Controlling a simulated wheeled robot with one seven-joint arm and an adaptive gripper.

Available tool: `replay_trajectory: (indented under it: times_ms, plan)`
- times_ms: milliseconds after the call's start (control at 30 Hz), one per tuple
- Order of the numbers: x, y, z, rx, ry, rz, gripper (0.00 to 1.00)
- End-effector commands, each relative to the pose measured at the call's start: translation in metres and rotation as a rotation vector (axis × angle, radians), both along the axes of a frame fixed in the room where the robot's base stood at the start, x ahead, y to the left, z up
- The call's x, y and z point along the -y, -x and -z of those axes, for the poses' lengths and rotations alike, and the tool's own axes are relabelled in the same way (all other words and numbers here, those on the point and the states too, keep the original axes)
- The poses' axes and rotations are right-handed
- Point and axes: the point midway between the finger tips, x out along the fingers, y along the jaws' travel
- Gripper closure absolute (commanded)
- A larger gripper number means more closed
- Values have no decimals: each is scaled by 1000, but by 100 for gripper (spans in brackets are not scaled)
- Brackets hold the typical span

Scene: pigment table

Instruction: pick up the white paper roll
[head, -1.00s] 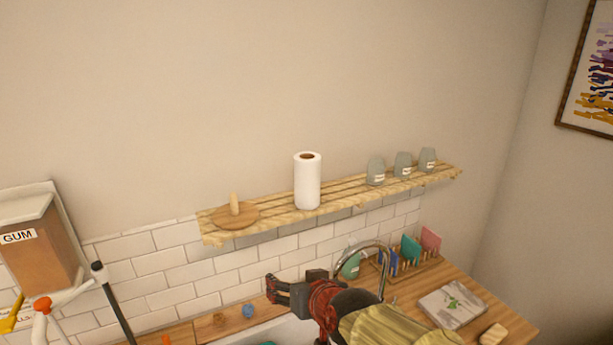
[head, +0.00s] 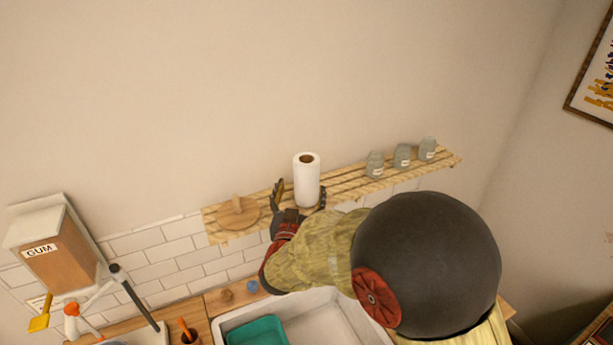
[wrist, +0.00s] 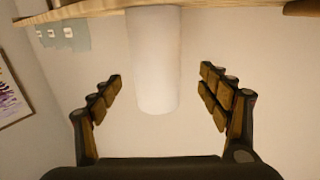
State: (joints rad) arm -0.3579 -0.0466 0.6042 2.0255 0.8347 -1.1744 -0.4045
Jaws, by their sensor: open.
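The white paper roll (head: 306,178) stands upright on the slatted wooden shelf (head: 350,184) against the wall. My gripper (head: 299,194) is raised at the shelf's front, with one finger to the left of the roll and the other at its lower right. In the wrist view the roll (wrist: 153,62) lies between the two open fingers of my gripper (wrist: 160,92), with a visible gap on each side. The gripper is open and holds nothing. My arm hides part of the shelf's front.
A round wooden holder with a peg (head: 238,214) sits on the shelf left of the roll. Several grey labelled jars (head: 403,156) stand at the shelf's right end. Below are a sink with a teal tub (head: 256,332) and a GUM box (head: 58,250) at left.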

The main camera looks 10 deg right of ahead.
Motion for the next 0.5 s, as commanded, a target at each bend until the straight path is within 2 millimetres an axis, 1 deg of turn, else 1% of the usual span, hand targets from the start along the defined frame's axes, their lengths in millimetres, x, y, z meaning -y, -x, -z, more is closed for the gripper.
replay_trajectory:
  times_ms: [33, 267, 400, 500]
  plan:
    - [3, -5, -1, 0, 0, 2, 23]
    - [13, -21, -3, -1, 0, 1, 23]
    - [24, -38, -6, -2, -1, 2, 23]
    - [28, -51, -5, -1, -1, 0, 23]
